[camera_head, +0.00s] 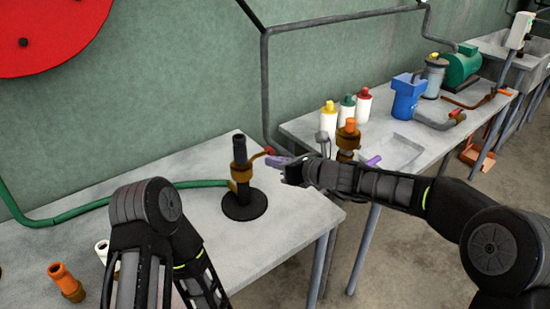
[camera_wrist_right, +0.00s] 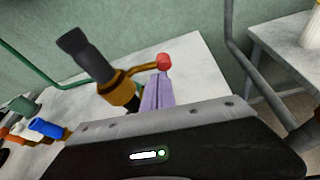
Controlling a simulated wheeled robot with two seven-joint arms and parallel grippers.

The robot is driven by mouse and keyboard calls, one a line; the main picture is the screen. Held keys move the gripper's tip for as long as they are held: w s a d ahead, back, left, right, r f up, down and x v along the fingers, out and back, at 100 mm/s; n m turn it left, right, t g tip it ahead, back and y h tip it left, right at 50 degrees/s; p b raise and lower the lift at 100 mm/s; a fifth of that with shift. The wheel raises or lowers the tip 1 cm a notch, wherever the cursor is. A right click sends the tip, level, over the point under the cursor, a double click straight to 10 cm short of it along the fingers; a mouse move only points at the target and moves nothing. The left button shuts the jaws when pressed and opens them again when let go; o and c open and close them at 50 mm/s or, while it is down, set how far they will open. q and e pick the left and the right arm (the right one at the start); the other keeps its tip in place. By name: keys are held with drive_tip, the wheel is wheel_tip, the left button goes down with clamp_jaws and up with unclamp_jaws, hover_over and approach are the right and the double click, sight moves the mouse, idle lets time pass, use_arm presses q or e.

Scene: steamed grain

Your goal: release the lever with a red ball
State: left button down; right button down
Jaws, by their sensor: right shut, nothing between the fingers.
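The lever is a brown-gold arm with a red ball (camera_head: 268,151) at its end. It comes off the brown collar of a dark upright pipe (camera_head: 240,155) on a round black base on the near table. In the right wrist view the red ball (camera_wrist_right: 164,61) sits right at the tips of my purple fingers (camera_wrist_right: 157,92). My right gripper (camera_head: 278,160) is shut and empty, right beside the ball; whether it touches cannot be told. My left arm stands at the lower left, and its gripper is not in view.
A green hose (camera_head: 110,194) runs left from the pipe stand across the near table (camera_head: 285,218). Orange (camera_head: 66,281) and white fittings lie at the front left. A second table (camera_head: 300,127) behind my right arm holds bottles, a blue device (camera_head: 405,97) and a tray.

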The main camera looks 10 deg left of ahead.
sight(266, 150)
drive_tip(key=r+n+b, duration=0.1)
drive_tip(key=b, duration=0.1)
drive_tip(key=shift+r+n+t+h+b, duration=0.3)
drive_tip(key=shift+n+h+b, duration=0.1)
drive_tip(key=shift+r, duration=0.1)
idle(0.4)
drive_tip(key=shift+r+p, duration=0.7)
drive_tip(key=shift+p, duration=0.1)
drive_tip(key=shift+f, duration=0.15)
